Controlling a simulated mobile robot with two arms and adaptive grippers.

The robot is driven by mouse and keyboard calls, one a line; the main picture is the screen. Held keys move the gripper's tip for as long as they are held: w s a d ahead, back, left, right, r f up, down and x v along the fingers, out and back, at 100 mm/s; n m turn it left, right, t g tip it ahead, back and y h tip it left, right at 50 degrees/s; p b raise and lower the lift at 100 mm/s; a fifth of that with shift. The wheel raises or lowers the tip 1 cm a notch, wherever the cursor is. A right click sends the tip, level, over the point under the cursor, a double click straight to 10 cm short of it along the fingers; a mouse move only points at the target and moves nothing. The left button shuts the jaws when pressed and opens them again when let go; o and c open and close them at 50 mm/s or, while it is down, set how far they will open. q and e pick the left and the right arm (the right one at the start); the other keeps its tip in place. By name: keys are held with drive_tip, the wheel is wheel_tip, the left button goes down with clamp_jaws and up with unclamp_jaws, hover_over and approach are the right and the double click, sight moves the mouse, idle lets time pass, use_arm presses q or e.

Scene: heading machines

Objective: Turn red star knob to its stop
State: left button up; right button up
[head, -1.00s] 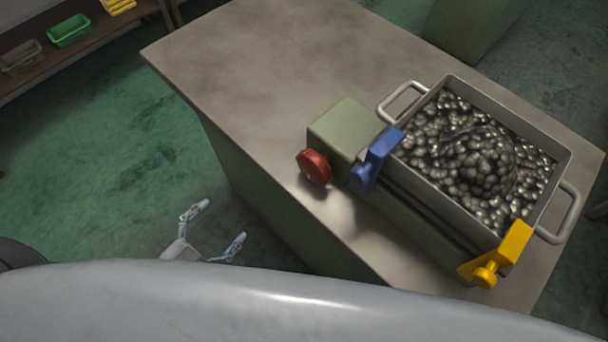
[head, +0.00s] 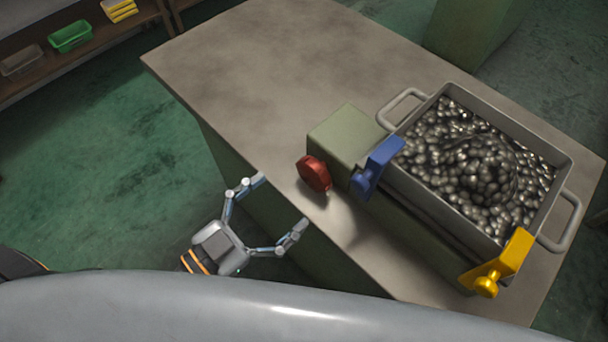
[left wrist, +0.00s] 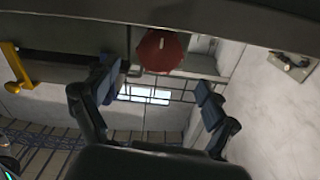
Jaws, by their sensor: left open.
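The red star knob (head: 314,173) sits on the front left end of a green box-shaped fixture (head: 345,135) on the table. In the left wrist view the red knob (left wrist: 161,51) shows at the top, beyond and between my fingers. My left gripper (head: 280,204) is open and empty, its fingers spread towards the knob. It is apart from the knob, nearer to me and to its left, by the table's front edge. The left gripper (left wrist: 160,90) also shows open in the left wrist view. My right gripper is not in view.
A blue bracket (head: 378,166) and a yellow bracket (head: 500,264) stand along the fixture, right of the knob. Behind them is a grey handled bin (head: 564,165) full of metal balls. The table's left part (head: 250,70) is clear.

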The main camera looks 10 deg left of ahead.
sight(309, 178)
use_arm(q)
drive_tip(key=p+x, duration=0.4)
drive_tip(key=shift+w+d+r, duration=0.15)
drive_tip(key=shift+w+r, duration=0.1)
drive_tip(key=shift+r, duration=0.1)
drive_tip(key=shift+w+d+f+p, duration=0.2)
drive_tip(key=shift+w+d+p, duration=0.2)
drive_tip(key=shift+w+p, duration=0.1)
drive_tip(key=shift+d+f, duration=0.1)
drive_tip(key=shift+d, duration=0.05)
drive_tip(key=c, duration=1.1)
